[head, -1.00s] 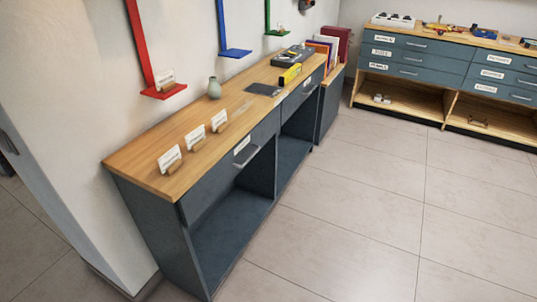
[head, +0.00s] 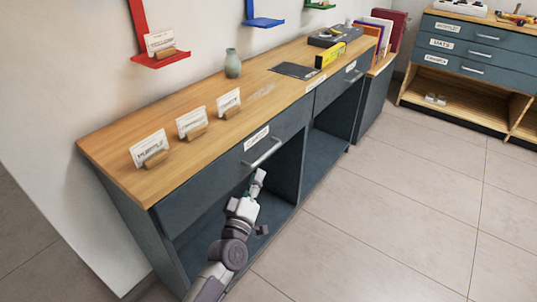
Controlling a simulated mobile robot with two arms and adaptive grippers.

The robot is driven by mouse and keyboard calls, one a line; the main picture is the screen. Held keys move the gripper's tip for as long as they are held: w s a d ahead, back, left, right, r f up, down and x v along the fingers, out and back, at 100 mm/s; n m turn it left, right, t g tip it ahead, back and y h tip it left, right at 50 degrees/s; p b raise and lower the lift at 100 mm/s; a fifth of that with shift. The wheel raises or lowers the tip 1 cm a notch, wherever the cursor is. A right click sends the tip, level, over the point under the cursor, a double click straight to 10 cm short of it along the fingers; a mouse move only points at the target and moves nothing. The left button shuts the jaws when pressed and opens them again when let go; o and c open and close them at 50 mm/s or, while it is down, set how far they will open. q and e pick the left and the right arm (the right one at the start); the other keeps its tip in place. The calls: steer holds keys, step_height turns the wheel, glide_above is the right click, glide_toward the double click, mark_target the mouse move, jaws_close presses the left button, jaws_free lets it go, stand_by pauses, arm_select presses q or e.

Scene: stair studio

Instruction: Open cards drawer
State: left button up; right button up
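A wood-topped desk (head: 190,95) with dark blue-grey fronts has two drawers. The nearer drawer (head: 225,168) has a white label (head: 256,138) too small to read and a silver bar handle (head: 262,153); it looks shut. The farther drawer (head: 332,89) has its own handle (head: 355,76) and also looks shut. I cannot read which is the cards drawer. My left gripper (head: 258,178) is just below the nearer handle, in front of the open shelf space. Whether it touches the handle or is open is unclear. My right gripper is out of view.
On the desk stand several place cards (head: 192,124), a green vase (head: 233,63), a dark flat sheet (head: 294,70) and a yellow box (head: 330,55). A second drawer cabinet (head: 465,55) stands at the right. The tiled floor (head: 400,215) before the desk is clear.

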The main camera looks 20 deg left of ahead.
mark_target(267, 154)
arm_select(q)
steer(key=b+x, duration=0.1)
steer(key=x, duration=0.7)
steer(key=shift+w+f, duration=0.1)
steer(key=shift+w, duration=0.7)
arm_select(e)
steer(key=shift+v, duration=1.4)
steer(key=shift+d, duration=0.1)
arm_select(q)
jaws_close()
